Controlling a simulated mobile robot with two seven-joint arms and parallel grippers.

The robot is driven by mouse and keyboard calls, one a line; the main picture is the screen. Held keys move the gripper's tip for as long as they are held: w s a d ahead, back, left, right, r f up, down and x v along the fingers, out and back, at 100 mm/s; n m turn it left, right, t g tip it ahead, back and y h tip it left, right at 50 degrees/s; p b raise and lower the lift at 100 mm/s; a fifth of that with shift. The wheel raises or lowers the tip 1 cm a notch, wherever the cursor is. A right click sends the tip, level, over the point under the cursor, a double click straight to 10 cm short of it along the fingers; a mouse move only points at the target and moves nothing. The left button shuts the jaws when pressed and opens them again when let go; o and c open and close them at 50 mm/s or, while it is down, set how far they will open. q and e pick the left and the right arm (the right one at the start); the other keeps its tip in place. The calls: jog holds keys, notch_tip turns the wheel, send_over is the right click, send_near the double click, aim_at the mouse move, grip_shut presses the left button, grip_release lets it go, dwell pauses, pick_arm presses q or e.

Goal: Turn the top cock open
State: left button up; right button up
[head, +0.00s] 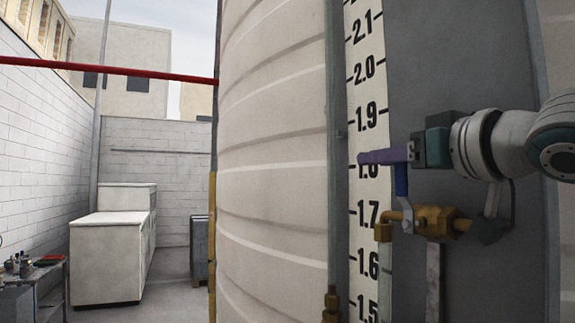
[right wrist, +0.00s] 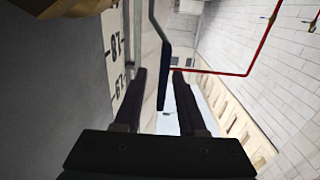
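The top cock is a brass valve (head: 435,220) in front of the dark tank panel, beside the level scale. Its blue lever (head: 401,182) stands upright on the left of the brass body. My right gripper (head: 372,157) comes in from the right, its purple fingers pointing left across the lever's upper end, which they hide. In the right wrist view the lever (right wrist: 162,70) lies between the two dark fingers (right wrist: 160,85). Gaps show on both sides of it, so the gripper is open around it. Contact cannot be told. My left gripper is out of view.
The level scale (head: 368,85) runs vertically behind the fingers. Another brass fitting (head: 331,303) sits low to the left. The large ribbed tank (head: 275,160) fills the middle. A red pipe (head: 110,69) crosses the upper left. A white cabinet (head: 105,258) stands in the open yard.

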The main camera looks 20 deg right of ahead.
jog(key=shift+w, duration=0.15)
grip_shut()
dwell(1.4)
